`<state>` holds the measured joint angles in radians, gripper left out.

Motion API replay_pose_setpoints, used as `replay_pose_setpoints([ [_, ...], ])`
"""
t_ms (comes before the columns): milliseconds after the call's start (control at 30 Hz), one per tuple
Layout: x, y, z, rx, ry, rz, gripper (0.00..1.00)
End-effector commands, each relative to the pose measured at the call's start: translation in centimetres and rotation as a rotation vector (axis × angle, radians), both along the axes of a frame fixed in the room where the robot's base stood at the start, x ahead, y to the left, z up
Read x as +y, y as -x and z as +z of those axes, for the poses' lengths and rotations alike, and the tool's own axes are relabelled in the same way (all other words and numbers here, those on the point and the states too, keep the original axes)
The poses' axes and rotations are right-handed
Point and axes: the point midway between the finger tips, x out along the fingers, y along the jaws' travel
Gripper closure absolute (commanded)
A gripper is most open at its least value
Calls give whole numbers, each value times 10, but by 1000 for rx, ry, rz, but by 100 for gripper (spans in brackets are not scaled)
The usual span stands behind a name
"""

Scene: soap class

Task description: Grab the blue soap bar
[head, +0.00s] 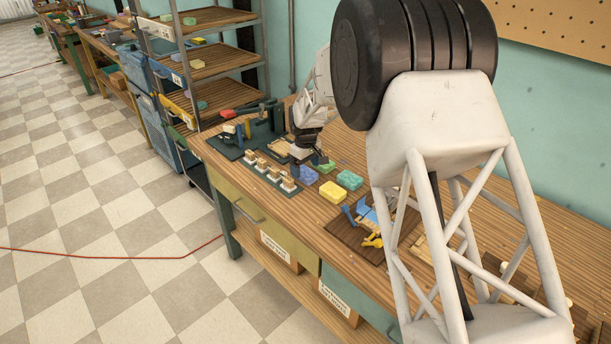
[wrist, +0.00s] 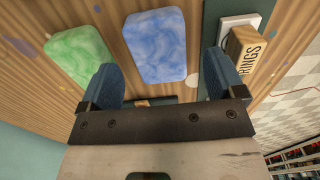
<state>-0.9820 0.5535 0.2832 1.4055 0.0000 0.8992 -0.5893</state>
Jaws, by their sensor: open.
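The blue soap bar (wrist: 155,42) is a marbled, rounded block lying on the wooden bench top. In the wrist view it lies ahead of and between the two blue fingers of my gripper (wrist: 160,64), nothing held. In the head view the blue bar (head: 308,176) sits just below my gripper (head: 308,164). I cannot tell the exact height of the fingers above it. A green soap bar (wrist: 80,55) lies to its left in the wrist view, close to the left finger.
A yellow bar (head: 333,192) and a teal-green bar (head: 349,180) lie nearby on the bench (head: 270,190). A dark board with blue and yellow tools (head: 365,228) is to the right. A wooden block lettered RINGS (wrist: 245,50) stands close to the right finger.

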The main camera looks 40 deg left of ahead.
Motion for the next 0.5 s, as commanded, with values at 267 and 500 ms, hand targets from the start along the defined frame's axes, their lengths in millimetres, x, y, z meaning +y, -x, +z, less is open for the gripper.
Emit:
replay_pose_setpoints([
  [267, 0, 0, -20, 0, 0, 0, 12],
  [500, 0, 0, -21, 0, 0, 0, 12],
])
